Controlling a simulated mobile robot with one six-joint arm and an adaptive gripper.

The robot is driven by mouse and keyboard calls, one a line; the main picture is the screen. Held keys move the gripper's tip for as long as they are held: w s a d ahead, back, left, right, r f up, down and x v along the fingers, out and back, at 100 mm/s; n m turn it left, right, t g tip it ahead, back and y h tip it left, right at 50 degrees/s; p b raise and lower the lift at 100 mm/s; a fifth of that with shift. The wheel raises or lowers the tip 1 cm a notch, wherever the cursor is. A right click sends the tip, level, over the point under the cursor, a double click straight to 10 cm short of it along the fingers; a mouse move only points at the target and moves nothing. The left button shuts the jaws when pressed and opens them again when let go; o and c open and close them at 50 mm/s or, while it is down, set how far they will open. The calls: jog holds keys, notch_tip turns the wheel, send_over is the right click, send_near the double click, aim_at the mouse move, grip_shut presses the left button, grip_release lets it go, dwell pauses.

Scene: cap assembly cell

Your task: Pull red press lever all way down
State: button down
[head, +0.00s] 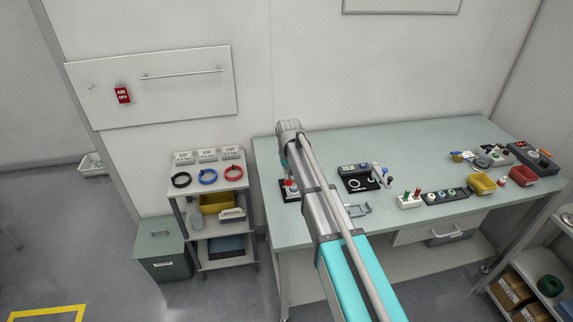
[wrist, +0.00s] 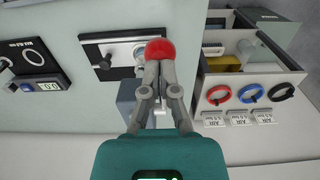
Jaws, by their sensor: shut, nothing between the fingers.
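The press has a red ball knob (wrist: 160,49) on its lever, in the upper middle of the wrist view. The press stands on a black base plate (wrist: 92,50) with a silver post beside the knob. My gripper (wrist: 160,66) is shut and empty, its fingertips right at the near edge of the knob in the picture. I cannot tell whether they touch it. In the head view the red knob (head: 291,183) shows at the left end of the bench, beside my arm. My arm hides part of the press there, and the fingers are not clearly visible.
The green bench (head: 400,140) carries a black fixture (head: 360,180), a grey bracket (head: 357,210), and bins (head: 482,184) at the right. A shelf cart (head: 207,186) with black, blue and red rings stands left of the bench. A green bin (head: 162,250) stands beside it.

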jog(key=shift+s+r+p, duration=0.1)
jog(key=shift+r+p, duration=0.2)
jog(key=shift+r, duration=0.25)
jog(key=shift+r+p, duration=1.5)
notch_tip(320, 180, up, 5)
jog(key=p, duration=0.5)
jog(key=s+d+f+m+b, duration=0.1)
jog(key=s+d+f+b, duration=0.4)
jog(key=s+d, duration=0.6)
jog(key=s+d+f+m+b, duration=0.2)
jog(key=s+d+f+b, duration=0.4)
jog(key=s+d, duration=0.6)
jog(key=shift+s, duration=0.95)
